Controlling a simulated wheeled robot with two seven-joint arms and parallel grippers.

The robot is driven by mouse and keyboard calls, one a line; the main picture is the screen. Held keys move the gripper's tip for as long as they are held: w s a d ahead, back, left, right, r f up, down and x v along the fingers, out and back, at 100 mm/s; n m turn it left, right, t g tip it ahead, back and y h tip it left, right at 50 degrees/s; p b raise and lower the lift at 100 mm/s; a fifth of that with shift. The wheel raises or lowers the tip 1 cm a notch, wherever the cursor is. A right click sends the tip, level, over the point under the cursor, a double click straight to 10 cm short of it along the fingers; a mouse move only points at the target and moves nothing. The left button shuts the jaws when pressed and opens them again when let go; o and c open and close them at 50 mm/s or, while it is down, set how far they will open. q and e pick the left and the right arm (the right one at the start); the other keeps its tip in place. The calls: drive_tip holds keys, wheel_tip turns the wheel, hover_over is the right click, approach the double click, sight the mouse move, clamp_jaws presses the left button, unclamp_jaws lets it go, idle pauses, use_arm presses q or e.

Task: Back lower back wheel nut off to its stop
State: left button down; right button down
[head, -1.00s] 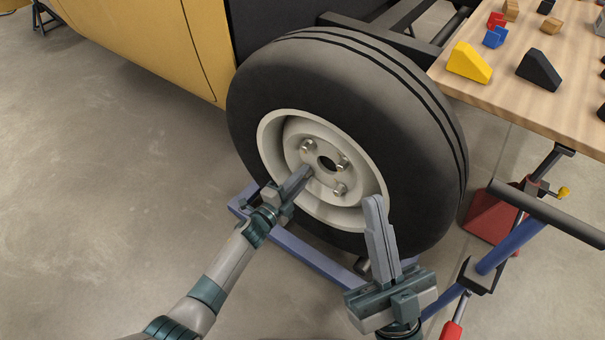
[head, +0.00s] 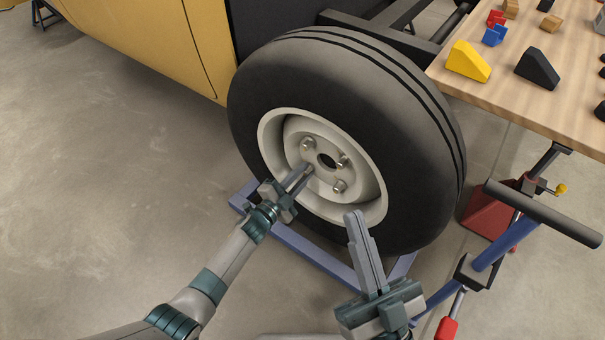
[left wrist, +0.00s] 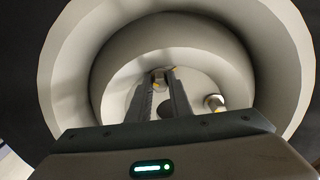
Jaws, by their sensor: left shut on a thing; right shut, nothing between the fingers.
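The wheel (head: 312,200) has a pale steel rim in a black tyre, with several nuts around a dark centre hole. My left gripper (head: 304,173) reaches into the rim and is shut on the lower left nut, the lower back wheel nut (head: 309,168). In the left wrist view this nut (left wrist: 158,75) shows between the fingertips; how far it is backed off cannot be told. Other nuts sit at upper left (head: 308,144), right (head: 342,161) and lower right (head: 340,186). My right gripper (head: 355,220) is shut and empty, in front of the rim's lower right edge.
A wooden table (head: 500,97) with coloured blocks stands at the right. A blue frame (head: 305,249) lies under the wheel, and a stand with a dark bar (head: 545,215) is at the right. The yellow body panel (head: 150,40) is behind. The floor at left is clear.

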use_arm(q)
drive_tip(key=c, duration=1.6)
unclamp_jaws()
drive_tip(key=shift+s, duration=0.1)
